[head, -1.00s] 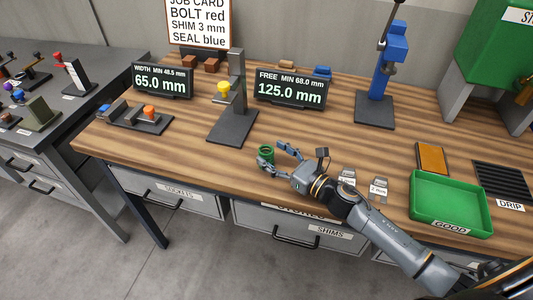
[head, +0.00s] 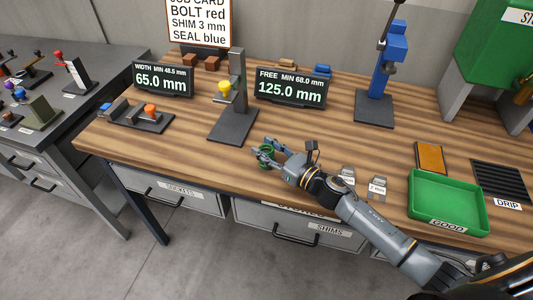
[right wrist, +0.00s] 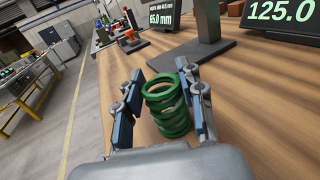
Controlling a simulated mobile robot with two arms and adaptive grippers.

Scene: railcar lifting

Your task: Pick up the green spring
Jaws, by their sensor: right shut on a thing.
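The green spring (head: 266,157) is near the front edge of the wooden bench, between the fingers of my right gripper (head: 263,149). In the right wrist view the spring (right wrist: 168,105) shows its coils upright or slightly tilted, close against the right-hand finger. My right gripper (right wrist: 160,78) is shut on the spring. Its lower end is partly hidden by the gripper body, and I cannot tell whether it is clear of the bench. My left gripper is not in view.
A dark stand with a yellow knob (head: 224,86) is behind the spring. Two displays (head: 290,88) stand at the back. A green tray marked GOOD (head: 448,224) and a blue press (head: 388,65) are to the right. Shim pieces (head: 377,188) lie beside my right forearm.

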